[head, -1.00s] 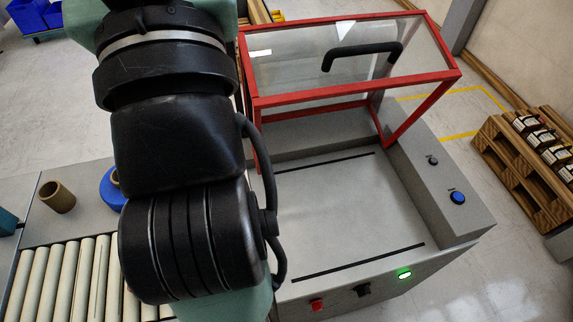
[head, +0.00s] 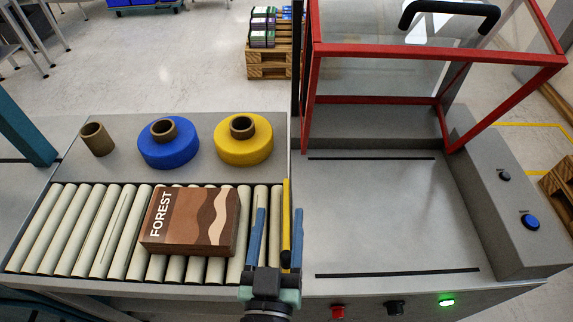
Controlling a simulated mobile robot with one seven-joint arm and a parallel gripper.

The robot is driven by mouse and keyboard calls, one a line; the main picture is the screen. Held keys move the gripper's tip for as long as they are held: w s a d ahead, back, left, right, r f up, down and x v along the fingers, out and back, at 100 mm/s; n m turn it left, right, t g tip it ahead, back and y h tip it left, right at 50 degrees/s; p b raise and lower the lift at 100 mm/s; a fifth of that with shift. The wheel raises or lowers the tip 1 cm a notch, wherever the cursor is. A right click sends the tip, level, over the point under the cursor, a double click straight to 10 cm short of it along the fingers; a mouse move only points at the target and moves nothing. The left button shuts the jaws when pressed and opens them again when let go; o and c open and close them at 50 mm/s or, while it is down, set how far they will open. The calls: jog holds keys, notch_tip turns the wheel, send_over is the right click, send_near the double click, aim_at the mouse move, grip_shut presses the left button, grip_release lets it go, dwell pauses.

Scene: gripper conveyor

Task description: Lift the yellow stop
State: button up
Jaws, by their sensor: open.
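The yellow stop (head: 287,208) is a thin bar at the right end of the roller conveyor, beside the machine bed, with a dark lower end. My gripper (head: 279,212) comes up from the bottom of the head view with two blue fingers spread apart, open. In the picture the stop shows between the fingers, nearer the right one. I cannot tell from this view whether the fingers are level with it or above it. No contact is clear.
A brown FOREST box (head: 190,221) lies on the rollers (head: 75,230) left of my gripper. Behind are a blue roll (head: 168,150), a yellow roll (head: 243,148) and a cardboard tube (head: 97,139). A red-framed guard (head: 430,50) stands over the back of the empty machine bed (head: 385,215).

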jog(key=w+d+p, duration=0.1)
jog(key=w+p, duration=0.1)
jog(key=w, duration=1)
jog(key=shift+w+d+r, duration=0.1)
grip_shut()
dwell(1.0)
jog(key=c, duration=1)
grip_release()
grip_release()
jog(key=s+a+b, duration=0.1)
jog(key=s+b, duration=0.1)
jog(key=s, duration=1.1)
